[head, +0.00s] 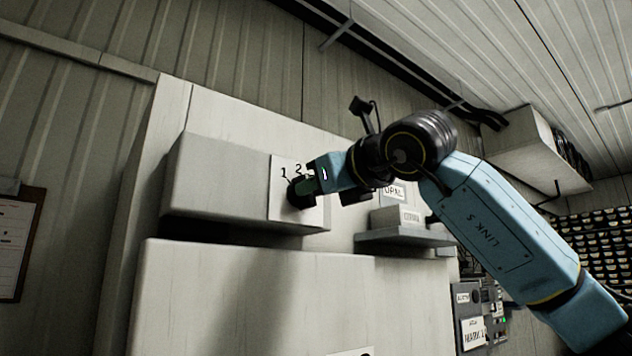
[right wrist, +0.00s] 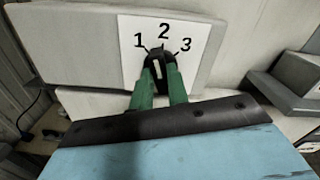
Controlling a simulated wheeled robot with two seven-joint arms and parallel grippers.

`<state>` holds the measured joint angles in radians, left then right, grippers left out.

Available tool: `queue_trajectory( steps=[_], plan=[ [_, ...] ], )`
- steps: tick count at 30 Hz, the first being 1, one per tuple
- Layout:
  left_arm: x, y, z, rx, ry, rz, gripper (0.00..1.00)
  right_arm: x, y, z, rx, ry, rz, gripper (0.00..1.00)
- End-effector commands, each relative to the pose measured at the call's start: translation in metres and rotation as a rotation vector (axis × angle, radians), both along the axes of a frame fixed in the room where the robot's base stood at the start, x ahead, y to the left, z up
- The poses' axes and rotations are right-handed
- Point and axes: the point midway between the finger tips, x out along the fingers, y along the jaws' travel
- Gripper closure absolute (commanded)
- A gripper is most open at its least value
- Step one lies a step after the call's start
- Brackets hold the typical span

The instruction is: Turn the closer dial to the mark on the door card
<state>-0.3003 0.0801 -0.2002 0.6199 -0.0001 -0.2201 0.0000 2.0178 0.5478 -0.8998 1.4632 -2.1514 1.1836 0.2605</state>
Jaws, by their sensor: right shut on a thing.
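The closer dial (right wrist: 158,66) is a black knob with a white line on a white plate (right wrist: 198,30) marked 1, 2 and 3. The plate (head: 284,204) is on the end of a grey box (head: 222,178) high on the wall. My right gripper (right wrist: 160,84) is shut on the dial, one green finger on each side. In the head view the right gripper (head: 304,186) hides part of the dial and the 3. The white line points roughly upward; its exact number is unclear. A white card edge (head: 352,352) shows at the bottom; its marking is cut off.
A grey shelf (head: 405,237) with labelled boxes is right of the dial. A panel with switches (head: 478,300) is lower right. A clipboard (head: 14,245) hangs at the far left. A large pale panel (head: 215,300) stands below the dial box.

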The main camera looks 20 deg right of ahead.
Motion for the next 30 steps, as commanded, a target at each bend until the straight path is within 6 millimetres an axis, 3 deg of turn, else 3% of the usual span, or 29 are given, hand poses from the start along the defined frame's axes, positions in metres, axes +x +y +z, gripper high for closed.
queue_trajectory(
  steps=[15,30],
  plan=[
    [0.001,0.0,0.011,0.0,-0.001,0.0,0.64,0.0,0.001,0.0,-0.359,-0.132,0.0,1.0],
    [0.001,0.0,0.013,0.0,-0.001,0.0,0.64,-0.001,0.002,-0.001,-0.451,-0.166,0.001,1.0]
  ],
)
